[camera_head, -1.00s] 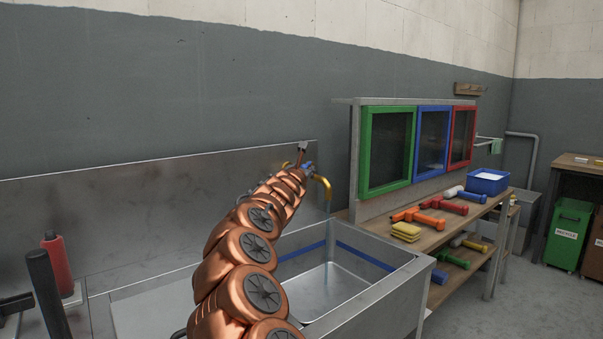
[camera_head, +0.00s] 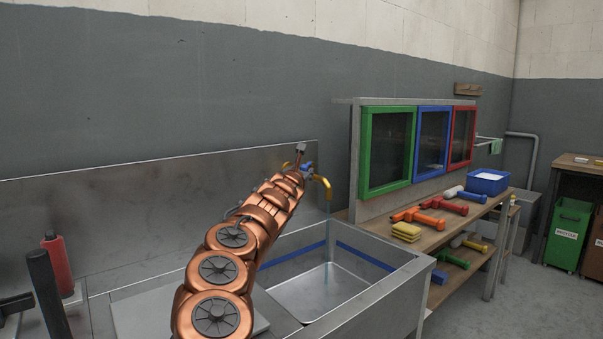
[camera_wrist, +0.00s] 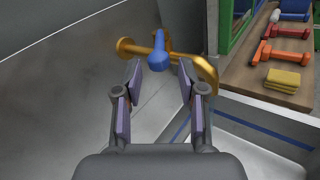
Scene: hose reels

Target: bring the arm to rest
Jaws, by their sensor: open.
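My copper-coloured arm (camera_head: 240,250) reaches from the bottom of the head view up over the left part of the sink. In the wrist view my gripper (camera_wrist: 160,85) is open, its two fingers apart with nothing held between them. A brass tap (camera_wrist: 205,75) with a blue handle (camera_wrist: 158,58) shows just beyond the fingertips. In the head view the arm's far end hides part of the tap, and its curved spout (camera_head: 324,186) shows to the right. The fingers cannot be made out clearly in the head view.
The steel sink (camera_head: 400,290) has an empty basin. A red bottle (camera_head: 57,262) stands at the left.

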